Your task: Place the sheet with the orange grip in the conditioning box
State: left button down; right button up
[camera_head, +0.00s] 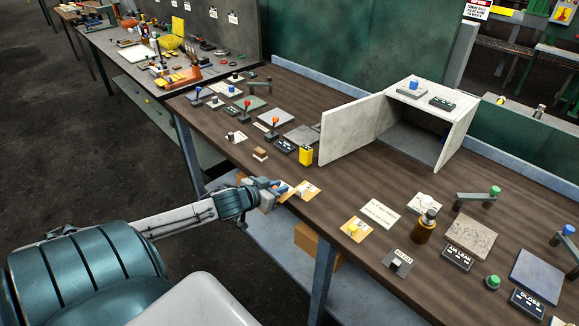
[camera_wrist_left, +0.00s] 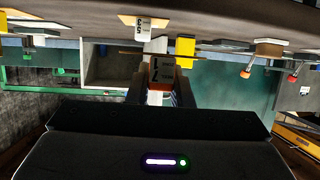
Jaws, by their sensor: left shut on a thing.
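My left gripper (camera_head: 274,191) is at the table's front edge, its fingers pointing right. In the left wrist view its fingers (camera_wrist_left: 160,90) are shut on a small piece with an orange part and a dark numbered label, taken as the orange grip (camera_wrist_left: 161,73). The sheet under it is mostly hidden by the fingers. My right gripper is not in view.
A yellow block (camera_head: 306,155) stands between the gripper and the open door. Several small tools and pads crowd the table's left part.

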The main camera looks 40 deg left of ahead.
aim_at(428, 150)
jog(key=i+j+z, duration=0.1)
jog(key=i+z, duration=0.25)
jog(key=i+j+z, duration=0.25)
jog(key=i+z, duration=0.15)
